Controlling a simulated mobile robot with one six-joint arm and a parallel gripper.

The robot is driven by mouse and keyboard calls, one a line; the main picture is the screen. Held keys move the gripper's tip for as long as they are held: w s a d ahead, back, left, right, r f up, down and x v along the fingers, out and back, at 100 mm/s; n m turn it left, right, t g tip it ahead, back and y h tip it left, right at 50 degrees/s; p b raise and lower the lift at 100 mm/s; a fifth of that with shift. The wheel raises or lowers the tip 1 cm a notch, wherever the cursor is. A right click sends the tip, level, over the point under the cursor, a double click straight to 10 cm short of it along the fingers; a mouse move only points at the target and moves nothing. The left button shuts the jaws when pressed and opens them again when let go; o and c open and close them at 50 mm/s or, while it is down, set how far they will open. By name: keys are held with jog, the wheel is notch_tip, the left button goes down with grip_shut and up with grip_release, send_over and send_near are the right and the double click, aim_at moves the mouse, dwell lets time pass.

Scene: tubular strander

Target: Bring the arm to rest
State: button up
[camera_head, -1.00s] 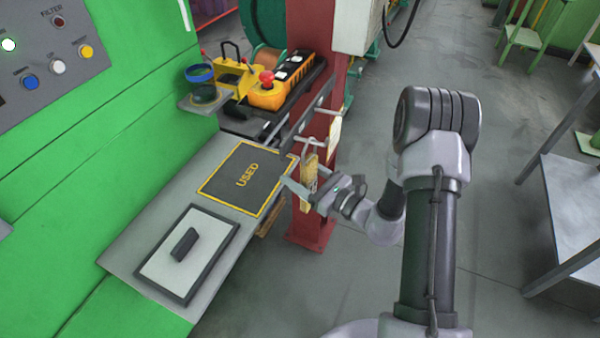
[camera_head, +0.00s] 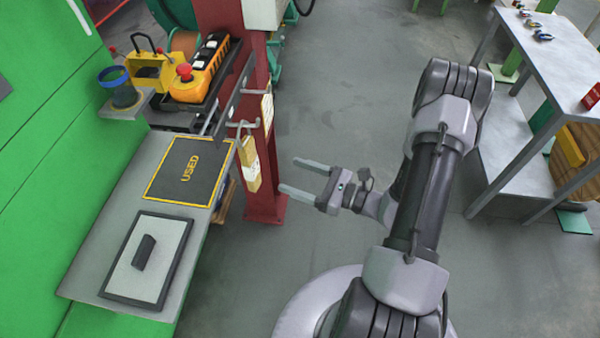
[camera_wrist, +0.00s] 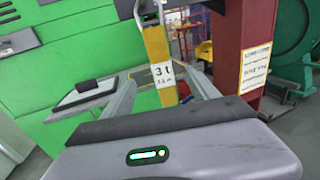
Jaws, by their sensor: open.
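My gripper (camera_head: 305,178) is open and empty in the head view. Its two fingers point left toward the red post, over bare floor. A yellow tag or block (camera_head: 249,164) hangs from a hook on the red post (camera_head: 262,150), left of my fingertips and apart from them. In the wrist view the yellow piece (camera_wrist: 158,50), with a white label reading "3 t", shows beyond the fingers, between them in the picture. My arm stands bent on the right, over my round base.
A grey shelf (camera_head: 95,270) on the green machine (camera_head: 40,140) holds a dark "USED" mat (camera_head: 205,168) and a framed white pad (camera_head: 127,272). An orange pendant control (camera_head: 200,75) lies in a tray above. A grey table (camera_head: 560,62) stands right. Floor between post and table is clear.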

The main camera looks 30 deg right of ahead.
jog(key=s+a+r+n+g, duration=0.9)
jog(key=a+r+n+g, duration=0.35)
jog(key=a+n, duration=0.2)
jog(key=s+d+r+n+t+h, duration=0.3)
jog(key=s+r+n+h, duration=0.3)
jog(key=r+n+h, duration=0.3)
jog(key=shift+r+t, duration=0.3)
jog(key=shift+t, duration=0.35)
